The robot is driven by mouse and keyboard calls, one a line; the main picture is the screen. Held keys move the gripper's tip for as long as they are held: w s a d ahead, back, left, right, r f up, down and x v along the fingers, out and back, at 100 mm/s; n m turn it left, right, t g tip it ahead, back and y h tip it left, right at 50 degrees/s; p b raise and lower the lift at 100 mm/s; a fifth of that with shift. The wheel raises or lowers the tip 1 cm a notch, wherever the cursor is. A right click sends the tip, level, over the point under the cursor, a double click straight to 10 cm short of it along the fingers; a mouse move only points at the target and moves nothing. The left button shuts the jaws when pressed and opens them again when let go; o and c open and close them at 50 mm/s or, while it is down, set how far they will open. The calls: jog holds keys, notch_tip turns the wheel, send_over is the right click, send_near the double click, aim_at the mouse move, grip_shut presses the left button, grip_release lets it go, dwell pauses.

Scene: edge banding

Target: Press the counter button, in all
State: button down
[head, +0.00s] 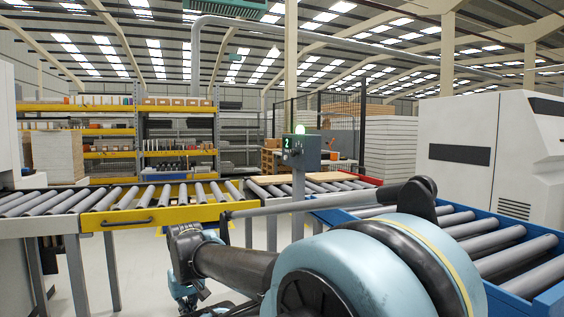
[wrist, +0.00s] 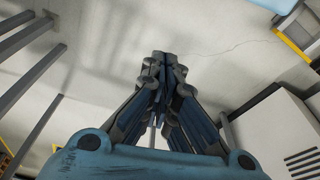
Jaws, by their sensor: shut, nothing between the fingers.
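The counter box (head: 301,152) is a green-grey box on a grey post, in the middle of the head view. Its display reads 2, a pale green lit dome sits on its top, and a dark round knob or button shows on its front. My arm reaches left below the box. My gripper (wrist: 165,58) is shut and empty in the wrist view, above pale concrete floor. In the head view my gripper (head: 190,290) is low, left of the post and well apart from the box, partly cut off by the frame edge. The wrist view does not show the counter box.
A yellow-framed roller conveyor section (head: 150,214) with a handle lies at the left. A blue-framed roller conveyor (head: 545,300) lies at the right, partly behind my arm. A white machine (head: 470,150) stands at the right. Open floor shows under the yellow section.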

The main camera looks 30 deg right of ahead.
aim_at(286, 158)
jog(key=w+d+r+t+h, duration=0.2)
jog(key=w+d+r+h, duration=0.3)
jog(key=w+d+r, duration=0.7)
jog(key=w+d+r+m+t+h, duration=0.1)
jog(key=w+d+r+h, duration=0.3)
jog(key=w+d+r, duration=0.8)
jog(key=w+d+r+m+t+h, duration=0.1)
jog(key=w+d+r+t+h, duration=0.3)
jog(key=w+d+r, duration=0.9)
jog(key=w+d+h, duration=0.1)
jog(key=w+d, duration=0.4)
jog(key=d, duration=0.4)
jog(key=shift+w+h, duration=0.25)
jog(key=shift+h, duration=0.05)
jog(key=s+d, duration=0.2)
jog(key=d, duration=0.6)
jog(key=shift+d, duration=0.3)
jog(key=shift+s+d+r, duration=0.15)
jog(key=shift+s+d, duration=0.05)
jog(key=shift+d, duration=0.25)
